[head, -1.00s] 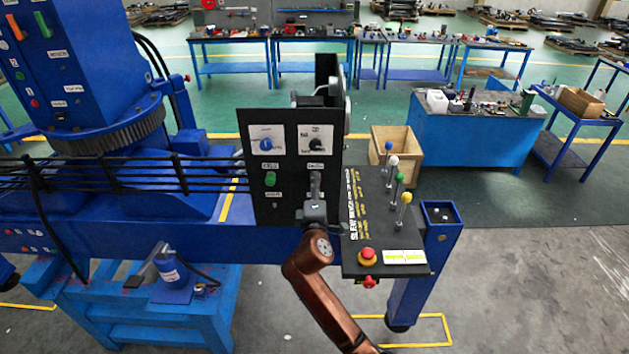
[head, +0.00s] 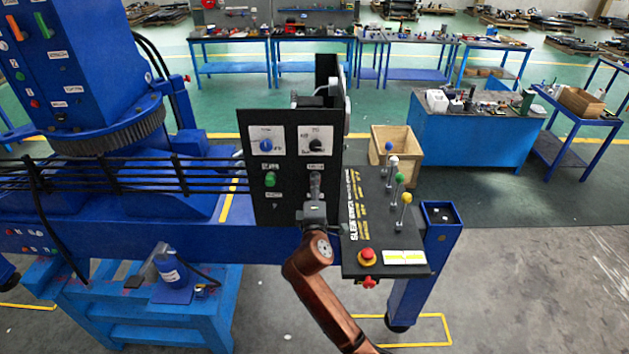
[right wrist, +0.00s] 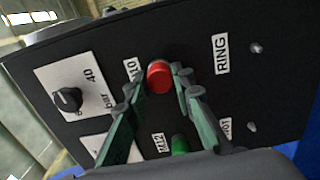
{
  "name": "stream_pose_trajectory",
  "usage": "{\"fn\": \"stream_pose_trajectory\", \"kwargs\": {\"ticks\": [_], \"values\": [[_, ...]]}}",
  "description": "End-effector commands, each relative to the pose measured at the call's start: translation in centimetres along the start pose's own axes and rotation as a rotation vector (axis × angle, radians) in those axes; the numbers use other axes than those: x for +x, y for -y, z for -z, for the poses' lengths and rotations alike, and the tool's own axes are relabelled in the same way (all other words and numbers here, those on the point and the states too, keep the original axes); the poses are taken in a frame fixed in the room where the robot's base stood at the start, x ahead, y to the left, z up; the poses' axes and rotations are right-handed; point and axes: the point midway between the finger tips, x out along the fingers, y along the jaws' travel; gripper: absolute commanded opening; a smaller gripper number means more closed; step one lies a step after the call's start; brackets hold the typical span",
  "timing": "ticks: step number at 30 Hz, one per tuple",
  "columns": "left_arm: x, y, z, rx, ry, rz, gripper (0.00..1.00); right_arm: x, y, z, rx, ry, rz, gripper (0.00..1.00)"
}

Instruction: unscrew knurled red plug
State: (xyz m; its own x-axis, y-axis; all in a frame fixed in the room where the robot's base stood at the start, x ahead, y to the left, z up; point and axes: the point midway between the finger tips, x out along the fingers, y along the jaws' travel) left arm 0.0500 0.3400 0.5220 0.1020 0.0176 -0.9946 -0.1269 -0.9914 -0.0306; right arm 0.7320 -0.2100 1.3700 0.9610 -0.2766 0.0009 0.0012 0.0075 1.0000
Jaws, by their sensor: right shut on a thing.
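The knurled red plug (right wrist: 159,76) sits on the black upright panel (right wrist: 205,50), beside a label reading RING, in the right wrist view. The two green-grey fingers of my right gripper (right wrist: 161,84) are closed on either side of it. In the head view my right gripper (head: 315,190) reaches the lower right of the panel (head: 258,205) and hides the plug. From these views I cannot tell how far the plug is screwed in. My left gripper is not in view.
A green plug (right wrist: 180,144) and a black knob (right wrist: 68,99) are close to my fingers. A console (head: 376,220) with coloured levers and a red mushroom button (head: 367,257) stands just right of my right arm. Blue crane parts fill the left.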

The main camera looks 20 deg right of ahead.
Motion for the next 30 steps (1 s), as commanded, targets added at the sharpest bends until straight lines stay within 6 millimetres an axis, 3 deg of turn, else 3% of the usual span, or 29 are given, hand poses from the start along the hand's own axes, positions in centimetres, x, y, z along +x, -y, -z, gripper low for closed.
{"fn": "stream_pose_trajectory", "kwargs": {"ticks": [15,30], "values": [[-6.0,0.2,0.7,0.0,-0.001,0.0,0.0,-0.1,-0.2,0.0,-0.373,0.0,0.005,0.0],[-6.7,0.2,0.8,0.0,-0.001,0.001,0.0,-0.1,0.2,0.0,-0.453,-0.001,0.004,0.0]]}}
